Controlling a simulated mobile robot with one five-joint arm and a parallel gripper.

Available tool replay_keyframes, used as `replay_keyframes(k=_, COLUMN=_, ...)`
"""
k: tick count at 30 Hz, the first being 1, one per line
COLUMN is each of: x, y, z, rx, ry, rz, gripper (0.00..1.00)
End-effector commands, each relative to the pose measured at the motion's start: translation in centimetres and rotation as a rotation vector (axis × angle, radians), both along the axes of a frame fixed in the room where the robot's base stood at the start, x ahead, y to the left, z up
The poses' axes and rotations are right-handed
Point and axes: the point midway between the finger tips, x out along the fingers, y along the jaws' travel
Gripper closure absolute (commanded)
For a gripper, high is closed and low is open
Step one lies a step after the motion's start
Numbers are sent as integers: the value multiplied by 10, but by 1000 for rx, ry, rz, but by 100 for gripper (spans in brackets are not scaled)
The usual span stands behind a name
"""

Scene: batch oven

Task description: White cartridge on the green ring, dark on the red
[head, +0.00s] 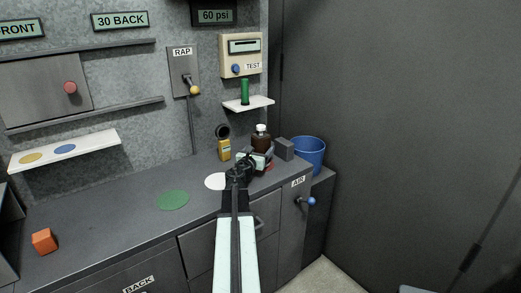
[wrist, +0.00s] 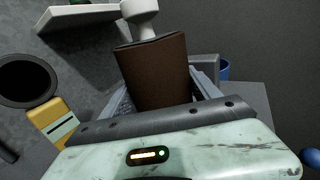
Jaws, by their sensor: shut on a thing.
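My gripper (head: 252,163) is at the right part of the counter. It is shut on a brown bottle (head: 261,141) with a white cap; in the wrist view the bottle (wrist: 157,75) stands between the two fingers. I cannot tell whether its base touches the counter. A flat green disc (head: 174,199) lies on the counter, left of my gripper. A red patch (head: 271,167) shows just right of my gripper, mostly hidden.
A white disc (head: 214,181) lies beside my gripper. A yellow device (head: 224,151) with a black round top, a grey block (head: 284,149) and a blue bin (head: 309,150) stand close by. A small shelf (head: 262,103) holds a green cylinder (head: 245,92). An orange block (head: 44,241) is far left.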

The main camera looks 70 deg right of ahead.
Motion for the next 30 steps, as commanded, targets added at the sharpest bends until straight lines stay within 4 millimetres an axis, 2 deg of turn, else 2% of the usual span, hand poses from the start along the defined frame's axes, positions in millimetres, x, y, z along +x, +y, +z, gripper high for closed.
replay_keyframes(k=17, x=1, y=0, z=-9, rx=0, ry=1, rz=1, gripper=97)
replay_keyframes(k=18, x=1, y=0, z=-9, rx=0, ry=0, rz=1, gripper=23)
replay_keyframes(k=20, x=2, y=1, z=-9, rx=0, ry=0, rz=2, gripper=7)
replay_keyframes(k=21, x=2, y=1, z=-9, rx=0, ry=0, rz=2, gripper=3)
replay_keyframes(k=30, x=2, y=1, z=-9, rx=0, ry=0, rz=2, gripper=3)
